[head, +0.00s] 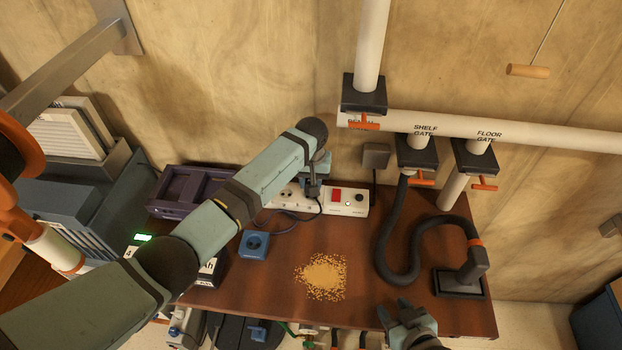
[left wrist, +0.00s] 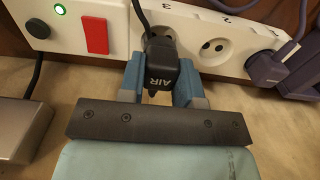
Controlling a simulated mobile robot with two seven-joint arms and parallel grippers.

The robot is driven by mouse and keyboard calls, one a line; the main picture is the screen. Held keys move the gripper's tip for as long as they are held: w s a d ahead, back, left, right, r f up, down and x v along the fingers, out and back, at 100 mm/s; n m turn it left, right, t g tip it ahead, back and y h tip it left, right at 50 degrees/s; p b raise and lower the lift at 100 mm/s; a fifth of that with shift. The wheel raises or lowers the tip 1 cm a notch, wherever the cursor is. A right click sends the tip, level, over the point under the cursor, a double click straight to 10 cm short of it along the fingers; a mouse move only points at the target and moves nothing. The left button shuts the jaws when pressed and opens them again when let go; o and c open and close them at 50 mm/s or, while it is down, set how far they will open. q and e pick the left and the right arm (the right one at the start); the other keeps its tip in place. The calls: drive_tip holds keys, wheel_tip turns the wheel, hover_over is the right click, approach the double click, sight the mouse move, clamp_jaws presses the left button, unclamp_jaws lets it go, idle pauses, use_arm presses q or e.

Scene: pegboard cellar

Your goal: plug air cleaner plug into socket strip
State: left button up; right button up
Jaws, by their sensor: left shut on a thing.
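The white socket strip (head: 350,207) lies along the back of the bench, against the wall. In the left wrist view the strip (left wrist: 192,22) shows a red switch, a lit green lamp and round outlets. My left gripper (left wrist: 158,88) is shut on the black air cleaner plug (left wrist: 162,65), marked AIR, right at the strip's face. My right gripper (head: 396,312) is open and empty at the bench's front edge.
An empty outlet (left wrist: 214,49) is beside the held plug, then a purple plug (left wrist: 268,66). A blue socket box (head: 254,245), a sawdust pile (head: 322,274) and a black hose (head: 395,270) are on the bench. A purple crate (head: 183,190) stands at the left.

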drive_tip(key=shift+w+r+p, duration=0.1)
drive_tip(key=shift+p, duration=0.55)
idle(1.9)
drive_tip(key=shift+s+r, duration=0.15)
drive_tip(key=shift+s, duration=0.1)
idle(0.9)
drive_tip(key=shift+w+r+p, duration=0.2)
drive_tip(key=shift+r+p, duration=0.25)
drive_tip(key=shift+p, duration=0.05)
drive_tip(key=shift+r, duration=0.2)
drive_tip(key=shift+s+f, duration=0.15)
drive_tip(key=shift+s, duration=0.05)
idle(1.2)
drive_tip(key=shift+w+r+p, duration=0.1)
drive_tip(key=shift+r+p, duration=0.5)
drive_tip(key=shift+p, duration=0.1)
idle(1.6)
